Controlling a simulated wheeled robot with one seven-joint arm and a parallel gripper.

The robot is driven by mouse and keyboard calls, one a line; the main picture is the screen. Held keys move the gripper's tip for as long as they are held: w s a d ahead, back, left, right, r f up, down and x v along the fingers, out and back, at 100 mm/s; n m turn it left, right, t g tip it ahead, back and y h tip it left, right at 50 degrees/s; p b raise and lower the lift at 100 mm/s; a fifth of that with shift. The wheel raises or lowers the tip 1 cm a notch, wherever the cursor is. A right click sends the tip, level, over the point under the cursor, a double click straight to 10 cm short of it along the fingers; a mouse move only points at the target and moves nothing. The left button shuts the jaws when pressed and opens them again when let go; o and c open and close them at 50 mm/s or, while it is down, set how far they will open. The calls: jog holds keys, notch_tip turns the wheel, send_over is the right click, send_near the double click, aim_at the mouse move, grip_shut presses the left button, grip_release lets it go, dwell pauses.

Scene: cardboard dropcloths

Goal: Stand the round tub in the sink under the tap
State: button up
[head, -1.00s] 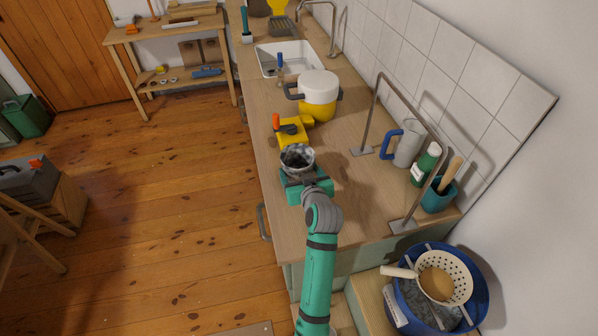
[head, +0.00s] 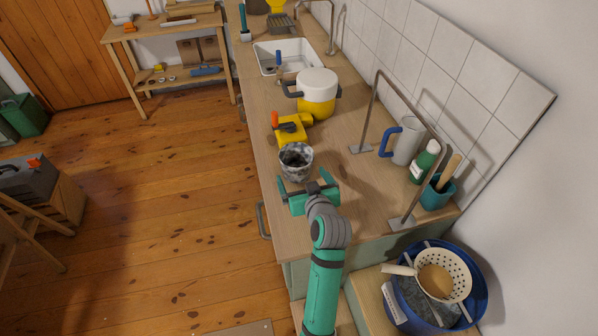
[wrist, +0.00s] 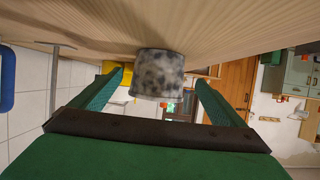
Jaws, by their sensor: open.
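The round tub (head: 296,163), grey-white with dark speckles, stands upright on the wooden counter near its left edge. It also shows in the wrist view (wrist: 158,75), where the picture is turned over and the counter is at the top. My gripper (head: 305,181) is open and empty on the near side of the tub. In the wrist view its two green fingers (wrist: 159,84) point toward the tub, one to each side, with gaps between. The white sink (head: 263,57) is set in the counter farther back. The tap (head: 332,30) rises at its right side.
A metal rail (head: 366,112) arches at the right, by a jug (head: 407,142) and green bottle (head: 424,163). Bare counter lies right of the tub.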

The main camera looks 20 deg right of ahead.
jog(key=v, duration=0.6)
jog(key=shift+s, duration=0.1)
jog(key=shift+a, duration=0.1)
